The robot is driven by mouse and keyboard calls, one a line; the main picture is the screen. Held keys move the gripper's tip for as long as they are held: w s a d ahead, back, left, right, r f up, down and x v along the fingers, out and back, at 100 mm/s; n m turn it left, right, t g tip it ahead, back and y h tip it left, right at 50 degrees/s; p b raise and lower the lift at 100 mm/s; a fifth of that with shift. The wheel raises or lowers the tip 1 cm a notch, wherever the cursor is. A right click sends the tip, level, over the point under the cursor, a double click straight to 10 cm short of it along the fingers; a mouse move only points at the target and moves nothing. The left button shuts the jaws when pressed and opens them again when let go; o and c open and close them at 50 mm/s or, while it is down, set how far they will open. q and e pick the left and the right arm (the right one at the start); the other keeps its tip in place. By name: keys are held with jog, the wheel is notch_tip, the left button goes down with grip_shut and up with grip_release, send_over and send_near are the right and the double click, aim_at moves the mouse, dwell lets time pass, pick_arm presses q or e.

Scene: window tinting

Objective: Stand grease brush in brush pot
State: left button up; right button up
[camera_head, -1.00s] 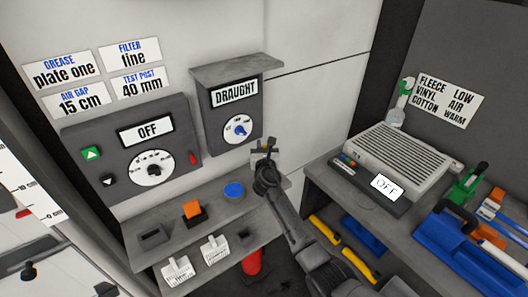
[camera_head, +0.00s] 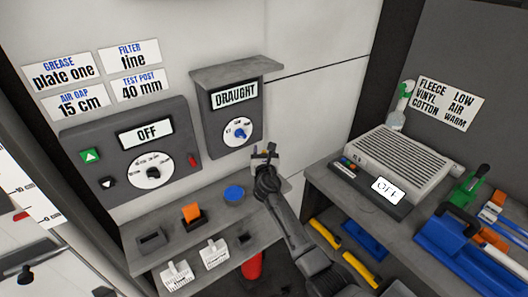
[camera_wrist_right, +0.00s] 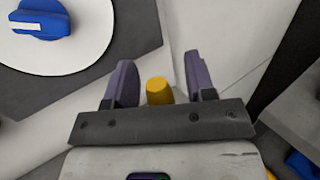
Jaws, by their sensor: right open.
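My right gripper (camera_head: 264,154) is in front of the wall just below the DRAUGHT box, above the right end of the grey shelf. Its two fingers are apart in the right wrist view (camera_wrist_right: 160,82). A yellow rounded end (camera_wrist_right: 158,91) shows between the fingers, with gaps on both sides; I cannot tell whether it is the grease brush's handle. The brush pot cannot be identified for certain; a small dark holder (camera_head: 243,238) is on the shelf below. My left gripper is not in view.
The DRAUGHT box's blue knob (camera_head: 239,132) is close to the right gripper. A bench with a grilled unit (camera_head: 402,163) stands to the right.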

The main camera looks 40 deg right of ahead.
jog(key=shift+r, duration=0.15)
jog(key=shift+s+a, duration=0.1)
jog(key=s+a+f+m+g+y+p, duration=0.15)
jog(key=s+a+f+m, duration=0.3)
jog(key=s, duration=0.45)
jog(key=s+a+f+m+g+y+p, duration=0.1)
jog(key=s+a+f+m+g, duration=0.2)
jog(key=s+m, duration=0.5)
jog(key=s+a+f+m+g+y+p, duration=0.1)
jog(key=s+a+f+m, duration=0.3)
jog(key=s, duration=0.7)
jog(key=s+a+f+m+g+y, duration=0.1)
jog(key=s+a+m+g+y, duration=0.2)
jog(key=s, duration=0.8)
jog(key=s+a+f+m+g+y, duration=0.2)
jog(key=s+a+m+g+y, duration=0.1)
jog(key=s+a+m, duration=0.4)
jog(key=s+a+y, duration=0.1)
jog(key=s+a, duration=0.1)
jog(key=s, duration=0.2)
jog(key=shift+f+m+y, duration=0.1)
jog(key=shift+m+y, duration=0.15)
